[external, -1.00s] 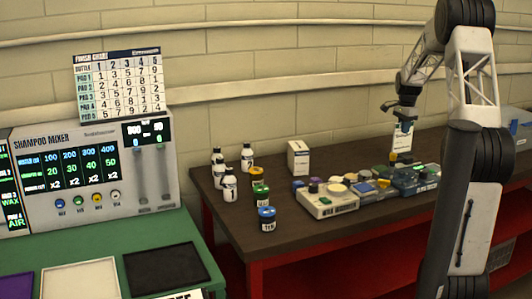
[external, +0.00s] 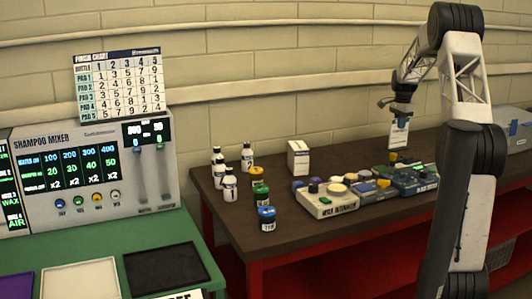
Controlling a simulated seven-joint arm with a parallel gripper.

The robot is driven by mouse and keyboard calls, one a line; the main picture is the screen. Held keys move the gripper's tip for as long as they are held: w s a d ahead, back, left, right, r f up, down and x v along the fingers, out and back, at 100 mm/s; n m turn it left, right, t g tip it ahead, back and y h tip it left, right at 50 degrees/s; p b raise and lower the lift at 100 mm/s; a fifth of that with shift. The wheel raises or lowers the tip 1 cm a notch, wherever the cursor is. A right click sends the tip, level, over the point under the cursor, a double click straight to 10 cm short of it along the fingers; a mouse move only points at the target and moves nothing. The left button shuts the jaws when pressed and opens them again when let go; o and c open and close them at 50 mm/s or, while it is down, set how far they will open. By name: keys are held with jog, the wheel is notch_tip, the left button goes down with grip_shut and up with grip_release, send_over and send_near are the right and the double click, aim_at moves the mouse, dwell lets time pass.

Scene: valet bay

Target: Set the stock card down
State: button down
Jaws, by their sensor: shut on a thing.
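The stock card (external: 398,134) is a small white and blue upright card with print too small to read. It hangs below my gripper (external: 400,116), which is shut on its top edge. The card is over the back right part of the brown table (external: 300,230), behind the row of device boxes. A dark and yellow piece shows just under its lower edge; I cannot tell whether the card touches it.
Device boxes with pads and knobs (external: 325,206) stand in front of the card. A white box (external: 298,157), several white bottles (external: 229,188) and lidded jars (external: 266,218) stand to the left. A grey-blue case (external: 519,133) is at the far right.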

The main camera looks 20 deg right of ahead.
jog(key=w+d, duration=0.4)
jog(key=w, duration=0.3)
jog(key=shift+w+f, duration=0.3)
jog(key=shift+f, duration=0.1)
jog(key=shift+d, duration=0.1)
jog(key=shift+f, duration=1.8)
jog(key=c, duration=1.2)
grip_release()
jog(key=shift+f, duration=0.15)
jog(key=shift+c, duration=0.2)
notch_tip(320, 180, up, 12)
